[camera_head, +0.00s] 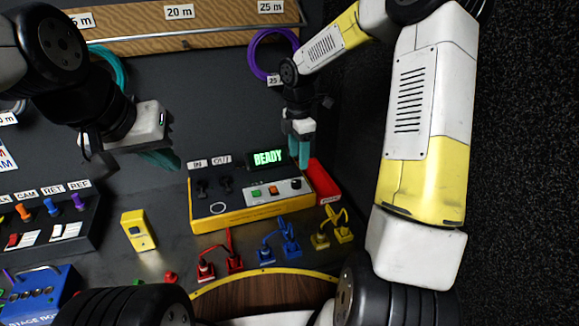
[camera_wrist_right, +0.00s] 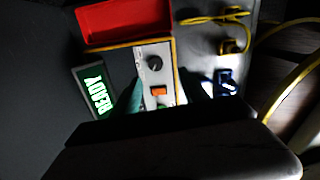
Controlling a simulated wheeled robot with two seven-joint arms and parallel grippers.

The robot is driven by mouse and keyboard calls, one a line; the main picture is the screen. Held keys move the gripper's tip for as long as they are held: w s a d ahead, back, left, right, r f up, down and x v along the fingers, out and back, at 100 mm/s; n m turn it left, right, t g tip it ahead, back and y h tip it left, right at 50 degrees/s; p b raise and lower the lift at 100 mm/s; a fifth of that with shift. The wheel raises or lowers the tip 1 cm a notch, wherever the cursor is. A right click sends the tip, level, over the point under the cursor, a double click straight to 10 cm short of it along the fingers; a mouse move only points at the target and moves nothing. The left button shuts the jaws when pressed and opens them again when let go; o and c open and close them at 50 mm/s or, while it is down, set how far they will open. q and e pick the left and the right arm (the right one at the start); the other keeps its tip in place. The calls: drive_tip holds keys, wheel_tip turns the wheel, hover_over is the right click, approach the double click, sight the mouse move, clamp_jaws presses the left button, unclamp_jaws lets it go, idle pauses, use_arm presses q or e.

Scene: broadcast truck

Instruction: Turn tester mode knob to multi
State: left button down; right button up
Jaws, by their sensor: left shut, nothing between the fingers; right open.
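The tester (camera_head: 238,200) is a yellow and dark box on the bench with a green READY display (camera_head: 267,157), which also shows in the right wrist view (camera_wrist_right: 97,97). Its black mode knob (camera_head: 296,184) sits at the right end of the pale panel, beside an orange button (camera_head: 272,191). In the right wrist view the knob (camera_wrist_right: 155,63) lies ahead, just beyond the fingertips. My right gripper (camera_head: 304,165) is open, pointing down above the knob. My left gripper (camera_head: 165,160) is shut and empty, in the air left of the tester. The knob's position label is too small to read.
A red tray (camera_head: 324,183) adjoins the tester's right side. Red (camera_head: 220,262), blue (camera_head: 280,247) and yellow (camera_head: 334,230) cable connectors stand in front. A yellow handheld device (camera_head: 138,231) lies left. A switch panel (camera_head: 45,222) is further left. Cable coils hang behind.

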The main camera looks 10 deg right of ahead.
sight(296, 182)
drive_tip(key=shift+w+a+f+n, duration=0.1)
drive_tip(key=shift+w+f+n, duration=0.2)
drive_tip(key=shift+f, duration=0.25)
drive_tip(key=shift+w+a+f+n, duration=0.1)
drive_tip(key=shift+w+f+n, duration=0.2)
drive_tip(key=shift+f, duration=0.55)
wheel_tip(296, 182, down, 7)
drive_tip(key=shift+f, duration=0.1)
clamp_jaws()
